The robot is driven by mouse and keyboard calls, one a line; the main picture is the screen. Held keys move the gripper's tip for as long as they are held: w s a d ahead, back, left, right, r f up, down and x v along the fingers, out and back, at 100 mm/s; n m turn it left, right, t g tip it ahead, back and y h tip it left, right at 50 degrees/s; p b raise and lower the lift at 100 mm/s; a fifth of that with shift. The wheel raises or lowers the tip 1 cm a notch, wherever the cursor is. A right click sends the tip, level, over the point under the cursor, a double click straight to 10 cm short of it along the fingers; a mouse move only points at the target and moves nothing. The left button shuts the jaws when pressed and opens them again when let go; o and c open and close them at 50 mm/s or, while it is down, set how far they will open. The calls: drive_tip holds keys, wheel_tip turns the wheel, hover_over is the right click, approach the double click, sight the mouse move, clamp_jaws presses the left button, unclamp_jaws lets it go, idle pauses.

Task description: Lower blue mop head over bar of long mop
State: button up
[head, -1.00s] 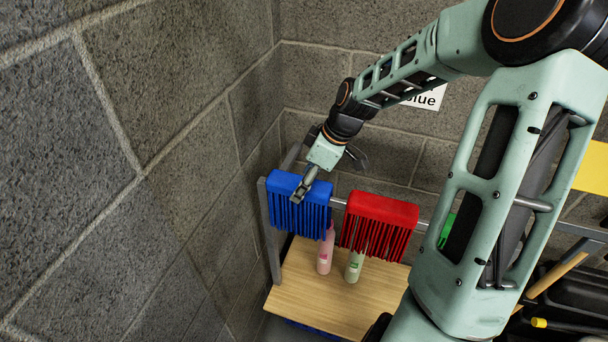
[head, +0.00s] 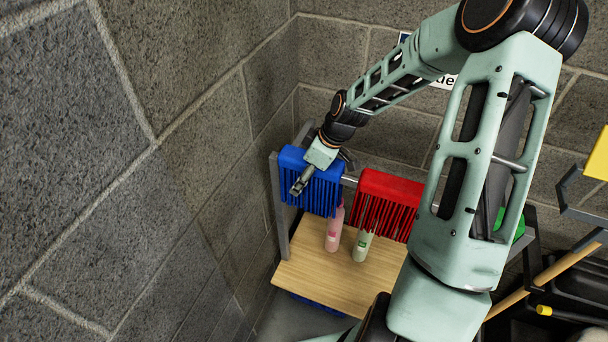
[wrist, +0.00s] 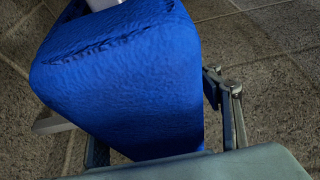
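The blue mop head (head: 325,190), a block with hanging strands, sits at the left end of a grey rail (head: 349,182). My gripper (head: 318,178) reaches down over it from above. One finger lies in front of the head; the other is partly hidden behind it. In the wrist view, the blue mop head (wrist: 135,85) fills the space between my widely spaced fingers (wrist: 160,130). The right finger is very close to its side, and the left finger is partly covered by it. Firm contact cannot be told. I cannot identify the long mop's bar.
A red mop head (head: 388,190) hangs to the right on the rail. A pink bottle (head: 334,232) and a pale green bottle (head: 362,246) stand below on a wooden shelf (head: 310,270). A block wall (head: 180,170) is close on the left. A yellow object (head: 598,155) is at right.

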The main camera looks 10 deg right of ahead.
sight(303, 155)
drive_tip(key=c, duration=1.2)
wheel_tip(303, 155, up, 9)
drive_tip(key=p, duration=0.6)
drive_tip(key=shift+f+p, duration=0.2)
drive_tip(key=shift+p, duration=0.15)
drive_tip(key=shift+c, duration=0.2)
wheel_tip(303, 155, up, 10)
drive_tip(key=shift+r+p, duration=0.25)
drive_tip(key=shift+p, duration=0.05)
